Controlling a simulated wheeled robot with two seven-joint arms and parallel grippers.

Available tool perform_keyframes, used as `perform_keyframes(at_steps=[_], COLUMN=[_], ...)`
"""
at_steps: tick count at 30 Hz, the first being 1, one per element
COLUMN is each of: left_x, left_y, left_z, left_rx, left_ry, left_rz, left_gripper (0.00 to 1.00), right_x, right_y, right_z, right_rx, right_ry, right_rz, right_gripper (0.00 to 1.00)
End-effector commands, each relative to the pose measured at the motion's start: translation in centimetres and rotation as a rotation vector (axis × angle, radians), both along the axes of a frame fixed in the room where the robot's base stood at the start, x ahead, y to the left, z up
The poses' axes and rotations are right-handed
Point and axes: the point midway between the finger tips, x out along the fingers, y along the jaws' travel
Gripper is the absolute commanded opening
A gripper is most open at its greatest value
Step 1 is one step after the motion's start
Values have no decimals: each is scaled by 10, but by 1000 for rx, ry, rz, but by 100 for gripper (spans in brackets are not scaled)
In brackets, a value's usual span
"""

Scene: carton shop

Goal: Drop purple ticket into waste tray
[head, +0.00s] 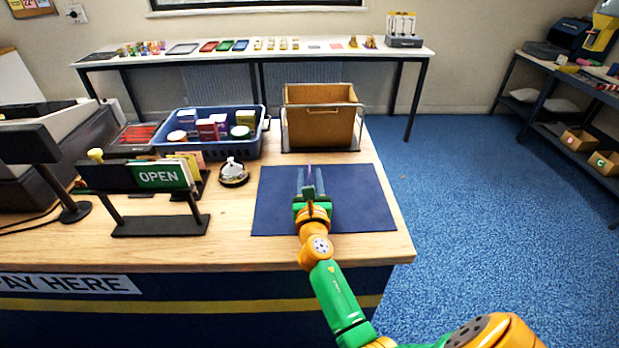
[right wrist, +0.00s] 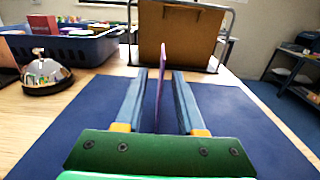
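The purple ticket (right wrist: 162,88) is a thin sheet seen nearly edge-on, standing upright over the dark blue mat (right wrist: 262,125). In the head view the ticket (head: 308,171) is a small purple sliver above the mat (head: 358,200). My right gripper (head: 309,178) reaches over the mat. In the right wrist view its two blue-grey fingers (right wrist: 159,76) are apart, one on each side of the ticket, with gaps visible on both sides. The ticket's lower edge is hidden by the gripper. My left gripper is not in view. I cannot tell which tray is the waste tray.
A brown carton (head: 318,128) in a wire frame stands behind the mat. A blue crate (head: 262,148) of goods, a bell (head: 233,173) and an OPEN sign (head: 161,176) stand to the left. The back table (head: 330,54) holds small coloured trays. The mat's right side is clear.

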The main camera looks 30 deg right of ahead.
Motion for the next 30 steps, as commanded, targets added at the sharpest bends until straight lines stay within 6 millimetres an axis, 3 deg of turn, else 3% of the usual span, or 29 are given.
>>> perform_keyframes(at_steps=[7, 11, 24, 30], left_x=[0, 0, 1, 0], left_y=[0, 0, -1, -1], left_z=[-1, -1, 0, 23], left_rx=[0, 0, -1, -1], left_ry=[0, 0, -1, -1], left_rz=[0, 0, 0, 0], left_gripper=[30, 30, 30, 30], right_x=[3, 3, 3, 3], right_y=[-2, -2, -2, -2], right_z=[-1, -1, 1, 31], right_rx=[1, 1, 1, 0], right_ry=[-1, -1, -1, -2], right_rz=[1, 0, 0, 1], right_gripper=[35, 0, 0, 0])
